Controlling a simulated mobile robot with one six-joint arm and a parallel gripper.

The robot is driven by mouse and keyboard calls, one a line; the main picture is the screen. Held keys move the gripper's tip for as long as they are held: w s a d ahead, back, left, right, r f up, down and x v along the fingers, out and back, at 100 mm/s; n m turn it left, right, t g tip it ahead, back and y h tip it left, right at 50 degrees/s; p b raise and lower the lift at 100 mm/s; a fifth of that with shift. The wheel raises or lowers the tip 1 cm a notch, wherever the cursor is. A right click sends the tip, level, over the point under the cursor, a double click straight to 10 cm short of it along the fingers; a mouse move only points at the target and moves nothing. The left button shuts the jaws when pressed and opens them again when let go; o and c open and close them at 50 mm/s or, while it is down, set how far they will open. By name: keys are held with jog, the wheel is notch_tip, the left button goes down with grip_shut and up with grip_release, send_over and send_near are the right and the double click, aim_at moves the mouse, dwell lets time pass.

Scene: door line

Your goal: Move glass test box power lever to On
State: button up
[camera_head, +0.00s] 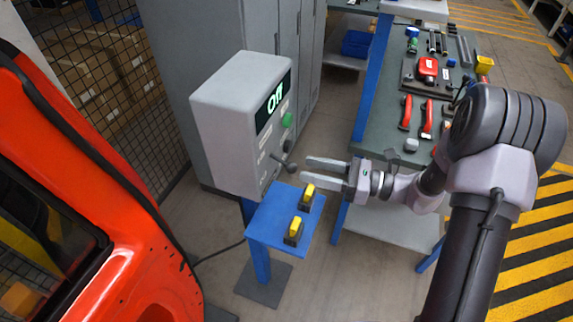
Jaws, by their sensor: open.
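The glass test box (222,117) is a light grey cabinet left of centre, with a dark display (273,103) reading "Off" in pale letters. A green button (287,119) sits below the display. The power lever (286,163) is a dark stick with a round knob on the lower front of the box, pointing out toward the right. My gripper (305,170) comes in from the right, with its two pale fingers apart and the tips close to the lever knob. Nothing shows between the fingers. Whether a finger touches the knob I cannot tell.
A blue stand (273,240) below the lever carries two yellow-and-black items. An orange door (75,190) fills the left. A workbench (388,115) with red-handled tools stands behind my arm. Grey lockers (290,40) stand behind the box.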

aim_at(286, 163)
jog(key=x, duration=0.7)
jog(key=shift+b, duration=0.35)
grip_shut()
dwell(0.9)
